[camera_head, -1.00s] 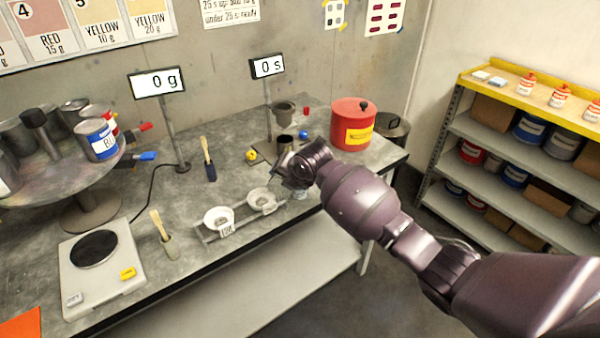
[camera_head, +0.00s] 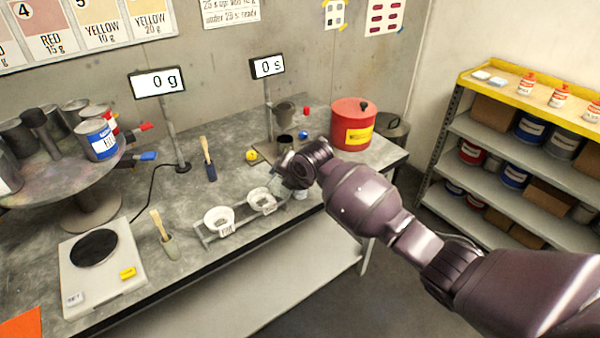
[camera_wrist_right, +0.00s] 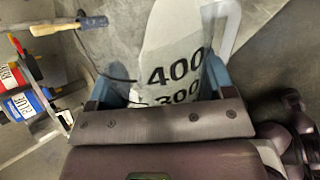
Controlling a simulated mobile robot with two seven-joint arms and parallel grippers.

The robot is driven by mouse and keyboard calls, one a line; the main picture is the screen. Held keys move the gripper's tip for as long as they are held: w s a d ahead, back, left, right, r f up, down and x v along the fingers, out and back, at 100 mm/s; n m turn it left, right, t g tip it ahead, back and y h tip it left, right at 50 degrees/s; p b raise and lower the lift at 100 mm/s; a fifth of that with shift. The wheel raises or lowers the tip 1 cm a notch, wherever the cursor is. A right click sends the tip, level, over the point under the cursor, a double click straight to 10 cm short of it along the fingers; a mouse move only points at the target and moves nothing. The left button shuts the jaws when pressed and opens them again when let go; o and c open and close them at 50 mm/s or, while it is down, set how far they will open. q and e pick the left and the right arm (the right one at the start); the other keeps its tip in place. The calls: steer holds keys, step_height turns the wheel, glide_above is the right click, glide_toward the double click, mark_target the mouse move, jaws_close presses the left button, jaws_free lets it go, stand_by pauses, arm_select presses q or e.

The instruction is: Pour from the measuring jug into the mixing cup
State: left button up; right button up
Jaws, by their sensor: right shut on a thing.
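My right gripper (camera_head: 284,180) is shut on the measuring jug (camera_wrist_right: 175,40), a pale jug with black 400 and 300 marks and a handle. The jug sits between its blue finger pads in the right wrist view. In the head view the gripper mostly hides it, close beside the right one of two white cups. The left white cup (camera_head: 219,220) and right white cup (camera_head: 262,201) sit in a metal holder near the bench's front edge. I cannot tell which is the mixing cup, or whether liquid is flowing. My left gripper is not in view.
A white scale (camera_head: 120,278) stands at front left. Brushes stand on the bench (camera_head: 225,180). A round stand (camera_head: 40,190) with paint cans is at left. A red can (camera_head: 353,123) and a dark cup (camera_head: 285,143) are behind my gripper. Displays read 0 g and 0 s.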

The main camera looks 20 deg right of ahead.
stand_by(0.4)
steer(key=shift+a+f+n+t+h, duration=0.15)
steer(key=shift+n+t+h, duration=0.15)
steer(key=shift+t+h, duration=0.15)
steer(key=shift+s+f+t+h+b, duration=0.1)
steer(key=shift+f+t+h+b, duration=0.15)
steer(key=shift+t+b, duration=0.2)
steer(key=shift+f+n+t+h+b, duration=0.1)
steer(key=shift+n+t+h+b, duration=0.35)
steer(key=shift+n+t, duration=0.2)
steer(key=shift+s+a+f+n+t+h+b, duration=0.15)
steer(key=shift+s+a+n+t+h+b, duration=0.15)
steer(key=shift+n+t+h+b, duration=0.4)
steer(key=shift+s+t, duration=0.1)
steer(key=shift+t, duration=0.55)
